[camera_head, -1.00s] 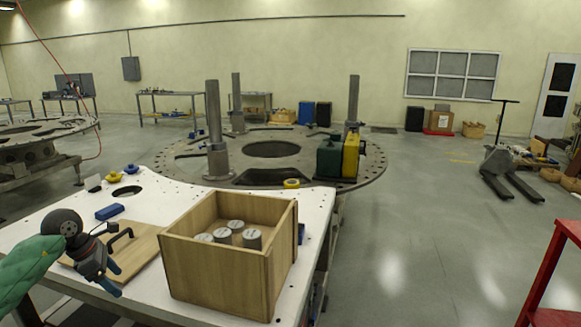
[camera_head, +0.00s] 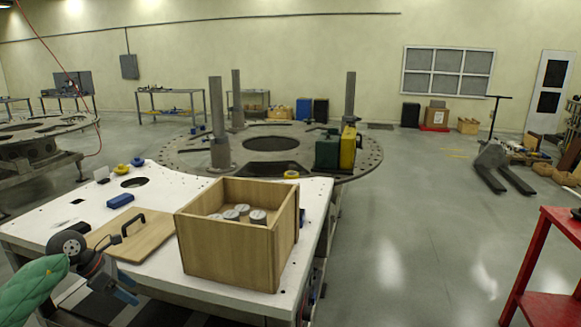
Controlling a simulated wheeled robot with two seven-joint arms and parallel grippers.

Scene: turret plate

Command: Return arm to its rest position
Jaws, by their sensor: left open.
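My left arm comes in from the lower left in a green sleeve. My left gripper (camera_head: 126,290) is open and empty, with blue fingertips, near the front edge of the white table (camera_head: 98,191). It is in front of and below a wooden lid (camera_head: 146,253) with a black handle, apart from it as far as I can see. A wooden box (camera_head: 237,240) stands right of the gripper and holds several grey cylinders (camera_head: 258,216). My right gripper is out of view.
A blue block (camera_head: 120,201) and blue and yellow round items (camera_head: 122,168) lie on the table. Behind it is a round turret plate (camera_head: 350,164) with posts and green and yellow canisters (camera_head: 348,147). A red stand (camera_head: 530,260) is at the right. Open floor lies between.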

